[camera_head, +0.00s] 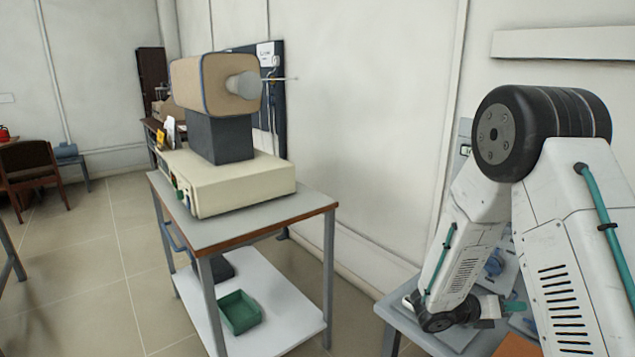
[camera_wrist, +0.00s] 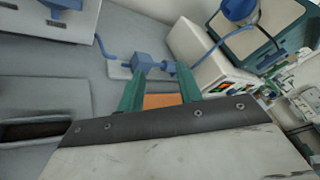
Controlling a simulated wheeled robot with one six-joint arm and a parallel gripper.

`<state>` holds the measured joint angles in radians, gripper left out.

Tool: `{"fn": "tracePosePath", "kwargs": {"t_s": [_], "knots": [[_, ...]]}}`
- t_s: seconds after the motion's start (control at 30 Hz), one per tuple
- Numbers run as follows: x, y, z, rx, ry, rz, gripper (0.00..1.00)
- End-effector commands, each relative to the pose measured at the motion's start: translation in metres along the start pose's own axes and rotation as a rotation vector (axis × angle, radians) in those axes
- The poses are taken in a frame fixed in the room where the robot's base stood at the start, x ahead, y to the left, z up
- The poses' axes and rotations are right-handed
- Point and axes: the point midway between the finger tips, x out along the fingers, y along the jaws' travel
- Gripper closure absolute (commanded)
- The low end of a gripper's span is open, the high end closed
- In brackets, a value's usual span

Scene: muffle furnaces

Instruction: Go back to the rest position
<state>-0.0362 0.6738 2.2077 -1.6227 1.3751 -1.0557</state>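My gripper (camera_wrist: 160,78) shows in the wrist view with its two teal fingers apart and nothing held between them. An orange patch (camera_wrist: 162,101) shows in the gap, on the surface beyond. In the head view my arm reaches down at the right, and my gripper (camera_head: 512,308) is low over a grey table (camera_head: 450,338), partly hidden by the arm. A tan muffle furnace (camera_head: 205,85) with a round grey end stands on a dark block and cream base (camera_head: 225,182), apart from my arm.
The furnace stands on a grey cart (camera_head: 210,228) with a green tray (camera_head: 240,311) on its lower shelf. Blue fittings (camera_wrist: 146,63) with hoses and a pale cabinet (camera_wrist: 212,65) lie beyond my fingers. The floor (camera_head: 110,240) at left is mostly clear. A chair (camera_head: 32,168) stands farther back.

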Motion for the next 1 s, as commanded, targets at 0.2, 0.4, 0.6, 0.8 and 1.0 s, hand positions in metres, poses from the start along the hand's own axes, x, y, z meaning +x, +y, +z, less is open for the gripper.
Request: {"fn": "tracePosePath", "kwargs": {"t_s": [0.2,0.4,0.6,0.8,1.0], "knots": [[-0.030,-0.096,-0.023,0.587,0.331,-0.186,0.65],[-0.079,-0.163,-0.049,1.090,0.619,-0.390,0.65],[-0.136,-0.208,-0.068,1.493,0.899,-0.589,0.65],[-0.191,-0.241,-0.078,1.784,1.188,-0.753,0.65],[-0.236,-0.271,-0.080,1.946,1.472,-0.810,0.65]]}}
